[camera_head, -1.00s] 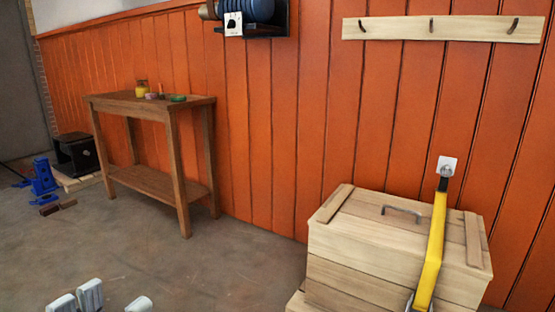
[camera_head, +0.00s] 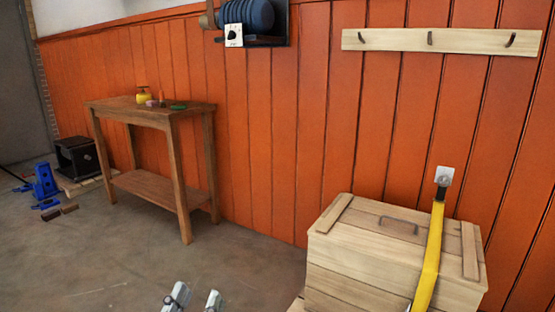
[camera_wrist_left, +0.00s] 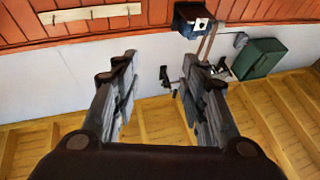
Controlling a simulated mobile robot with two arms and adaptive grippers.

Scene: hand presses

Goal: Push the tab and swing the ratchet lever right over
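A yellow strap (camera_head: 431,262) hangs from a white wall plate (camera_head: 444,175) and runs down over the front of a wooden crate (camera_head: 345,282). At the strap's lower end only a sliver of metal shows at the bottom edge of the head view; the ratchet, its tab and its lever are out of frame. My left gripper (camera_head: 195,298) is at the bottom edge of the head view, left of the crate and apart from it. Its fingers are spread with nothing between them, as the left wrist view (camera_wrist_left: 160,62) also shows. My right gripper is not in view.
A wooden table (camera_head: 150,108) with small jars stands against the orange wall. A blue tool (camera_head: 45,180) and a black box (camera_head: 77,157) are at the far left. A hook rail (camera_head: 385,40) is above the crate. The floor between table and crate is clear.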

